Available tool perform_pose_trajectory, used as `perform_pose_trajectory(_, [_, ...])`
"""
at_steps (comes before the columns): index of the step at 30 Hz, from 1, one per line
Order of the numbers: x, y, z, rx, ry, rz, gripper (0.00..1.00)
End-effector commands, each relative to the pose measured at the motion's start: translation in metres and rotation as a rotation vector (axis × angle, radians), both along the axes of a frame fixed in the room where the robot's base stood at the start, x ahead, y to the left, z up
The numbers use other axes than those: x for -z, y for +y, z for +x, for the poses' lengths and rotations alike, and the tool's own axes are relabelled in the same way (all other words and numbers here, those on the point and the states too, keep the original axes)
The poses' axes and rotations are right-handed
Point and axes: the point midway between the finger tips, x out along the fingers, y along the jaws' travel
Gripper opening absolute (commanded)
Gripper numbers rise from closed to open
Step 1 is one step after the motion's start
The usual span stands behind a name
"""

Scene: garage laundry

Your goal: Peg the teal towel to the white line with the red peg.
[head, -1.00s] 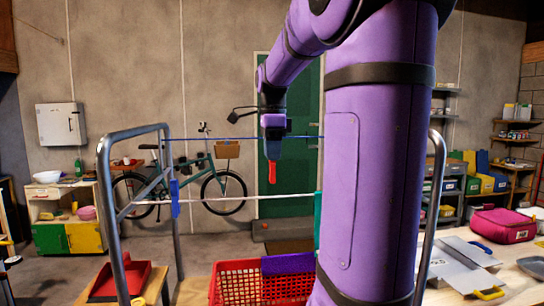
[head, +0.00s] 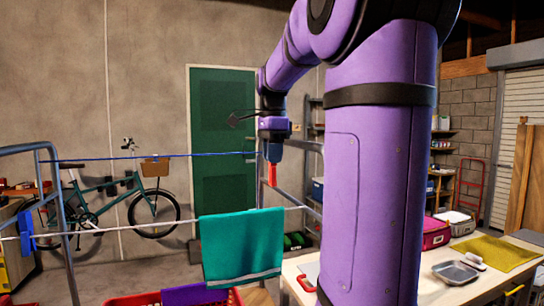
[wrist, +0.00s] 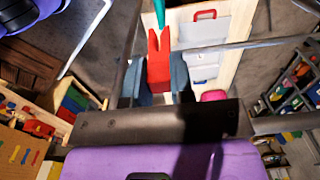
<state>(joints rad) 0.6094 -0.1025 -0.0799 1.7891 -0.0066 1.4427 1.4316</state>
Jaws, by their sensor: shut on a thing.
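My gripper (head: 272,152) is shut on the red peg (head: 272,174), which points down. In the wrist view the peg (wrist: 158,62) sits between the two fingers, its forked end outward, with a strip of teal towel (wrist: 160,14) just past it. The teal towel (head: 242,250) hangs folded over the white line (head: 110,229), with a pale stripe near its lower edge. In the head view the peg shows above the towel's top edge, towards its right side, with a gap between. The exact depth between them is hard to tell.
A blue line (head: 110,160) runs higher up. A purple cloth (head: 195,294) lies over the red basket (head: 130,300) below. A table (head: 295,270) stands at right, a bicycle (head: 110,195) behind.

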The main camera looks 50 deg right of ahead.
Motion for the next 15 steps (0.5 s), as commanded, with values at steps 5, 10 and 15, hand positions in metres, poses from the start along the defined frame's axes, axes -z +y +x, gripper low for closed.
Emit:
perform_pose_trajectory(5, [-0.0001, 0.0, 0.0, 0.0, 0.0, 0.0, 0.0])
perform_pose_trajectory(10, [0.0001, 0.0001, -0.0001, 0.0, -0.002, -0.001, 0.0])
perform_pose_trajectory(15, [0.0048, -0.0001, -0.0001, 0.001, -0.001, -0.001, 0.0])
